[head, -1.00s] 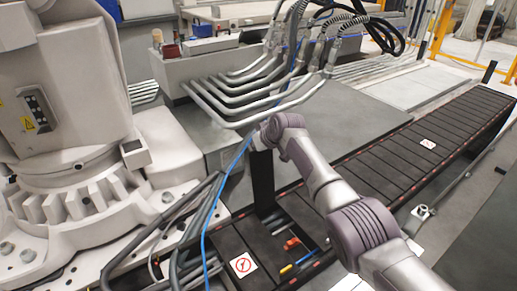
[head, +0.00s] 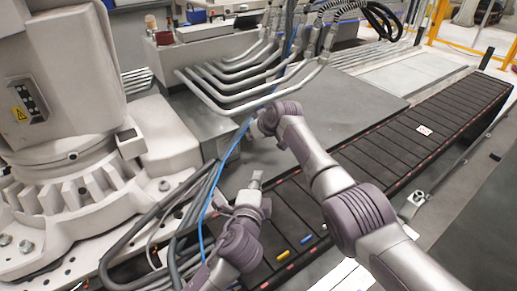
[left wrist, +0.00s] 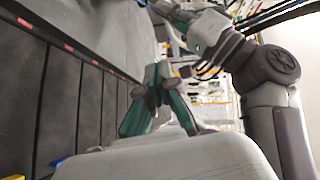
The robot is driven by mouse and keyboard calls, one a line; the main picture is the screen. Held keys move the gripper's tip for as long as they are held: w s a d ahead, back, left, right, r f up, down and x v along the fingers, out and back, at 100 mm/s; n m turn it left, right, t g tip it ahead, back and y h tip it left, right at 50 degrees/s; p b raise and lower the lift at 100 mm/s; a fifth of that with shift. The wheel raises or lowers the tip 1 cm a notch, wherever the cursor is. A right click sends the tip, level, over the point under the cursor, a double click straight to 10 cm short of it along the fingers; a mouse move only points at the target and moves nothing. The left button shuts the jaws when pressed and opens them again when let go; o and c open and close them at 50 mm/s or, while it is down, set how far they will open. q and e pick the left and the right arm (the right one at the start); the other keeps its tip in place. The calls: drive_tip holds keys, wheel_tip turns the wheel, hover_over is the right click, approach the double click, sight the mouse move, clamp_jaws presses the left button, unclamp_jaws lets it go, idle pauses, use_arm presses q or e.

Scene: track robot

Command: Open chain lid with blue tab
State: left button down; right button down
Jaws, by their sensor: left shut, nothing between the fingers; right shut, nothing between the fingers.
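A small blue tab (head: 307,239) shows on the near edge of the dark chain (head: 375,155), beside a yellow tab (head: 283,254). The lid around the blue tab looks flat. In the left wrist view the blue tab (left wrist: 60,161) is at the lower left. My left gripper (head: 256,178) is shut and empty, over the chain's near end, left of the blue tab. Its fingers (left wrist: 160,72) close together in the left wrist view.
A blue cable (head: 228,153) and grey hoses (head: 188,200) run left of my left gripper. The white robot base (head: 60,190) stands at the left. Bent metal pipes (head: 235,90) lie behind.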

use_arm(q)
drive_tip(key=w, duration=1.3)
drive_tip(key=shift+w+f+m, duration=0.2)
drive_tip(key=shift+f+m, duration=0.1)
drive_tip(key=shift+f, duration=0.15)
idle(0.8)
use_arm(e)
drive_tip(key=c, duration=0.6)
unclamp_jaws()
drive_tip(key=shift+c, duration=0.2)
drive_tip(key=shift+r, duration=0.1)
